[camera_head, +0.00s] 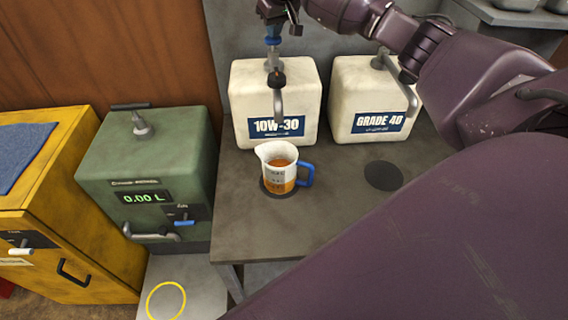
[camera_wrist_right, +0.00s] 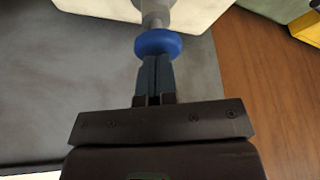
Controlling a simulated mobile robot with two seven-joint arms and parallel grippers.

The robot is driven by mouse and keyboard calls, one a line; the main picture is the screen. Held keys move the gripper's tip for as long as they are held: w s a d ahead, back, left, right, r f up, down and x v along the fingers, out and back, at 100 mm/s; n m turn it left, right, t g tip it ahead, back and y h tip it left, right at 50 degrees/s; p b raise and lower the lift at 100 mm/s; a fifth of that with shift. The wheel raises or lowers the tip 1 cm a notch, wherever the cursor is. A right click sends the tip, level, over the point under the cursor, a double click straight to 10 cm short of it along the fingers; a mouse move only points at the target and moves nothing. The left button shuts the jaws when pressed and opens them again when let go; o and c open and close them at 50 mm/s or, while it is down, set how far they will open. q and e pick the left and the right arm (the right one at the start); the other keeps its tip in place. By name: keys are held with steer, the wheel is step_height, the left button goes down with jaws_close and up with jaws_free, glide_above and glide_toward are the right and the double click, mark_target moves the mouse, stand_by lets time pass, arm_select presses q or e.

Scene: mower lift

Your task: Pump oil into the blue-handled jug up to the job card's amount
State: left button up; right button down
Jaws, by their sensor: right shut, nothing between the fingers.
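The jug (camera_head: 278,172) with a blue handle stands upright on the dark round mark in front of the 10W-30 container (camera_head: 306,86). It holds amber oil to about half or more; its exact level is too small to read. The container's pump spout hangs above the jug. My right gripper (camera_head: 273,32) is shut and empty at the top of the 10W-30 pump. In the right wrist view its fingertips (camera_wrist_right: 155,62) are at the blue pump knob (camera_wrist_right: 158,42); I cannot tell whether they touch it. My left gripper is not in view, and no job card is visible.
A GRADE 40 container (camera_head: 347,90) with its own spout stands to the right, behind an empty dark round mark (camera_head: 384,175). A green machine (camera_head: 150,165) reading 0.00 L and a yellow cabinet (camera_head: 70,240) are at left. My right arm covers the right side.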

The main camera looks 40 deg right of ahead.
steer(key=shift+r, duration=2.6)
steer(key=shift+f, duration=0.5)
steer(key=shift+f, duration=0.35)
steer(key=shift+f, duration=2.5)
